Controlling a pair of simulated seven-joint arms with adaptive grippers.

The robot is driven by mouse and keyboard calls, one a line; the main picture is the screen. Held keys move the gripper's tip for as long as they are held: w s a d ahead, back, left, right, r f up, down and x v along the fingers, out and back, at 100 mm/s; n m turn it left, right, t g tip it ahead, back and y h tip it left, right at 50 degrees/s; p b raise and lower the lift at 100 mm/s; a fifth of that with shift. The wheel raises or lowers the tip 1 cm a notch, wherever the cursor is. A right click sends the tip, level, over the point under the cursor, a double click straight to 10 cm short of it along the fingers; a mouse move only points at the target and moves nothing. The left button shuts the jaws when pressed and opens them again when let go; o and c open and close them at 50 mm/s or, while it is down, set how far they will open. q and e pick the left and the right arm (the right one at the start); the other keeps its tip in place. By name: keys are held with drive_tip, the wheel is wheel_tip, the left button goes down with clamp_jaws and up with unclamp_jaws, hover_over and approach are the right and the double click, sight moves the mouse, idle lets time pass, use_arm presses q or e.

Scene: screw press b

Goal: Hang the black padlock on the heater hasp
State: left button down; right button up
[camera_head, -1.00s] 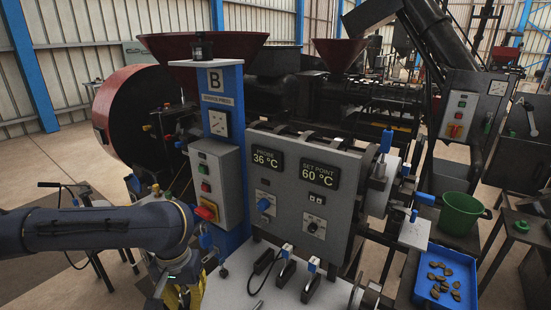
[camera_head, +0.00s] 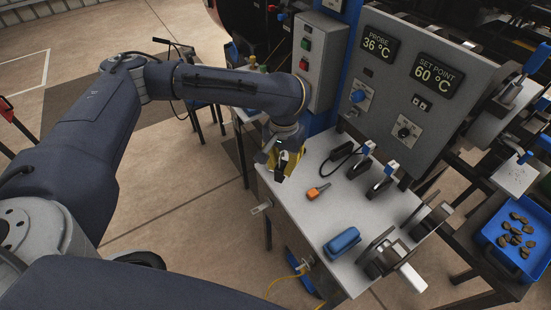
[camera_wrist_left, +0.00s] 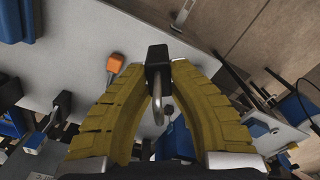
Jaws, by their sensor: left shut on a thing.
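My left gripper (camera_head: 282,166), with yellow ribbed fingers, is over the left end of the grey bench in the head view. In the left wrist view its fingertips (camera_wrist_left: 157,72) are shut on the black padlock (camera_wrist_left: 156,53). The padlock's dark body sits between the tips, and its grey metal shackle points back between the fingers, toward the bottom of the picture. The padlock is clear of the control panel. I cannot pick out the heater hasp with certainty. My right gripper is not in view.
The grey bench (camera_head: 305,228) carries an orange-handled tool (camera_head: 318,191), a blue object (camera_head: 342,242) and lever switches (camera_head: 380,184). Behind stands the control panel (camera_head: 410,95) with two displays and knobs. A blue tray (camera_head: 490,235) is at the right. Bare floor lies left.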

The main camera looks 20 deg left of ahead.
use_arm(q)
drive_tip(key=w+f+m, duration=0.2)
drive_tip(key=w+m, duration=0.4)
drive_tip(key=w, duration=0.2)
drive_tip(key=shift+a, duration=0.45)
drive_tip(key=shift+m, duration=0.3)
